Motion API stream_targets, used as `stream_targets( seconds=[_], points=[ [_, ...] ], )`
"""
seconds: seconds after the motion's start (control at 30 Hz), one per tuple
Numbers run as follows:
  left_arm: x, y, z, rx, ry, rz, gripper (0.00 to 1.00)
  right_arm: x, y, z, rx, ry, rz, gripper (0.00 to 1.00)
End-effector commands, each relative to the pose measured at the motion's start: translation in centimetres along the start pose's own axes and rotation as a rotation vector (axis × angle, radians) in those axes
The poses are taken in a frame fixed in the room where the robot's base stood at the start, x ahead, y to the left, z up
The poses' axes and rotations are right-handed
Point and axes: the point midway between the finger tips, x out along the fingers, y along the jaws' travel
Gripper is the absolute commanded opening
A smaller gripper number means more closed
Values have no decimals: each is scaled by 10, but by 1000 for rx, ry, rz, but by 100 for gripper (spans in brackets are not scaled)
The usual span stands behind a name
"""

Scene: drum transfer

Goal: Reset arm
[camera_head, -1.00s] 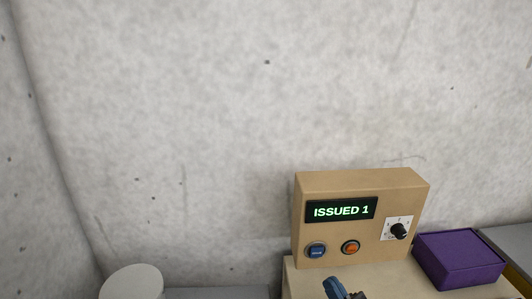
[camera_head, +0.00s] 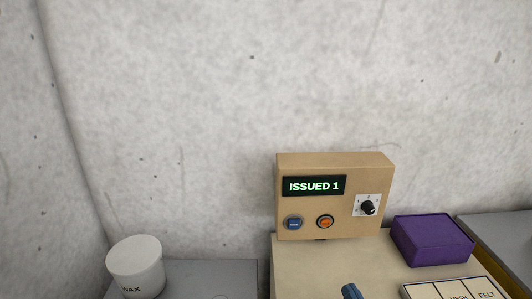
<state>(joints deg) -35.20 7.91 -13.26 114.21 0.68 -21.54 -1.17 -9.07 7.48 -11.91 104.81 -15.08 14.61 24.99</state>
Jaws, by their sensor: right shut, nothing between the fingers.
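Most of the right arm is below the picture. The box has a display reading "ISSUED 1" (camera_head: 314,186), a blue button (camera_head: 293,223), an orange button (camera_head: 325,221) and a black dial (camera_head: 367,207). My left gripper is not in view.
A purple box (camera_head: 433,240) sits right of the control box on the tan table (camera_head: 310,268). A panel (camera_head: 456,292) with labels, one reading "FELT", lies in front. A white drum marked "WAX" (camera_head: 135,262) stands on a grey surface (camera_head: 215,275) at left. A concrete wall (camera_head: 220,90) closes the back.

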Motion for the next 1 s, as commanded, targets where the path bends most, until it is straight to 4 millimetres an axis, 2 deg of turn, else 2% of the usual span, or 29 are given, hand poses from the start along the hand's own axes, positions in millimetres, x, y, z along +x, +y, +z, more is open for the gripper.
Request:
stream_targets(
  seconds=[0.17,0.37,0.5,0.6,0.8,1.0],
  points=[
    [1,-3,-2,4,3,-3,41,-35,13,10,-19,-281,148,0],
    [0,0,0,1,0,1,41,-103,16,17,-28,-698,270,0],
    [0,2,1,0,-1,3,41,-156,9,12,-25,-972,298,0],
    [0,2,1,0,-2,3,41,-184,3,6,-21,-1113,296,0],
    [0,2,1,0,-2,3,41,-228,-8,-8,-13,-1316,277,0],
    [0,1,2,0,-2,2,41,-260,-19,-23,-5,-1467,248,0]
  ],
)
